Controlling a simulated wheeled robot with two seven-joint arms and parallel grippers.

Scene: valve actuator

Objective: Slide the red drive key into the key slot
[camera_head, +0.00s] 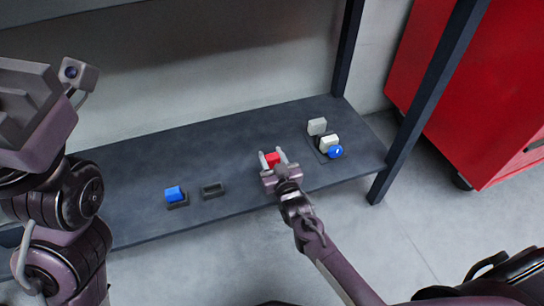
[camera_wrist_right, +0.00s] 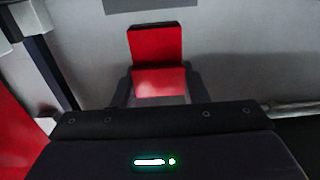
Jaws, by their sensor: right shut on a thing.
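The red drive key (camera_head: 272,160) is between the fingers of my right gripper (camera_head: 271,157), which is shut on it above the dark shelf. In the right wrist view the key (camera_wrist_right: 156,68) shows as a red block with an upright upper face and a brighter lower face. The key slot cannot be told for certain: a small dark holder with an empty recess (camera_head: 213,190) is on the shelf left of the gripper, and a valve assembly (camera_head: 327,147) is to its right. My left arm is at the left edge; its fingertips cannot be made out.
A blue block (camera_head: 174,193) sits in another dark holder at the left. The assembly bears pale blocks (camera_head: 317,126) and a blue round part (camera_head: 335,152). A dark shelf post (camera_head: 425,100) and a red cabinet (camera_head: 480,90) stand at the right. The shelf's (camera_head: 225,140) back middle is clear.

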